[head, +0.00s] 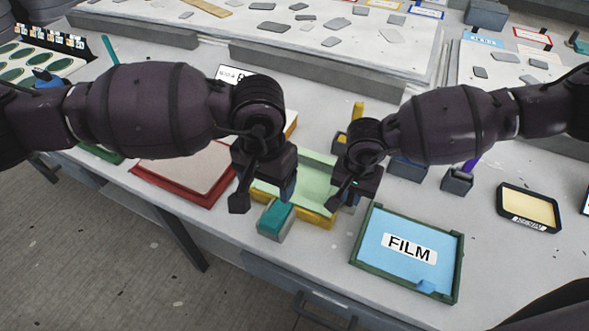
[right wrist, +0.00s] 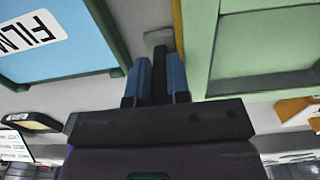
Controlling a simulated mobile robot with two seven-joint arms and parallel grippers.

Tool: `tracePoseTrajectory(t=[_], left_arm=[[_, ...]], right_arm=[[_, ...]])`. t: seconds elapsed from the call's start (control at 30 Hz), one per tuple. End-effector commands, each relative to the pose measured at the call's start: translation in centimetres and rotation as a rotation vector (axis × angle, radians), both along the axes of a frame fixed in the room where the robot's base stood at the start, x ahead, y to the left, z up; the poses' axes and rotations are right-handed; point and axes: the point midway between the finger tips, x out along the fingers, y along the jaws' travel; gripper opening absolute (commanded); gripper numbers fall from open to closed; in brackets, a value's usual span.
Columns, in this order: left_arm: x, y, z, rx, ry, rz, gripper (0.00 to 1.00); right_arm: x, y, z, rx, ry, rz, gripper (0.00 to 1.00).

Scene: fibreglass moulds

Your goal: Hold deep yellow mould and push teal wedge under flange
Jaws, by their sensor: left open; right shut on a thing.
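The deep yellow mould (head: 309,214), with a pale green inside, lies on the bench in the middle. It also shows at the right of the right wrist view (right wrist: 178,28). The teal wedge (head: 279,214), a teal block with grey sides, sits at the mould's front left edge. Whether any of it is under the flange is hidden. My left gripper (head: 264,198) is open above and behind the wedge, its fingers apart.
A green-framed blue FILM tray (head: 360,247) lies close to the right of my right gripper. A red-framed tray (head: 150,177) lies left of the mould. Small dark bins (head: 457,181) stand behind, and a black-framed tray (head: 552,225) lies far right. The bench front edge is near.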

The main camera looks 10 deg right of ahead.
Motion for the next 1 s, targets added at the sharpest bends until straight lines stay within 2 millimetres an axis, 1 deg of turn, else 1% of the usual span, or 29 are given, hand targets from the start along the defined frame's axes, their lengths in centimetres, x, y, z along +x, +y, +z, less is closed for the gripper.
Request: tracePoseTrajectory(t=[0.03,0.07,0.23,0.5,0.63,0.77,1.0], left_arm=[[0.0,0.0,0.0,0.000,0.000,0.000,0.72],[0.0,0.0,0.0,0.000,0.000,0.000,0.72],[0.0,0.0,0.0,0.000,0.000,0.000,0.72],[0.0,0.0,0.0,0.000,0.000,0.000,0.72],[0.0,0.0,0.0,0.000,0.000,0.000,0.72],[0.0,0.0,0.0,0.000,0.000,0.000,0.72],[0.0,0.0,0.0,0.000,0.000,0.000,0.72]], right_arm=[[0.1,0.0,0.1,0.001,-0.002,-0.001,0.00],[0.1,0.0,0.1,0.001,-0.002,-0.001,0.20],[0.1,0.0,0.1,0.000,-0.001,-0.001,0.46],[0.0,0.0,0.1,0.000,-0.001,0.000,0.47],[0.1,0.0,0.9,0.002,-0.003,0.000,0.47],[0.1,0.0,2.8,0.001,-0.003,0.001,0.47],[0.1,0.0,7.5,0.001,-0.004,0.001,0.47]])
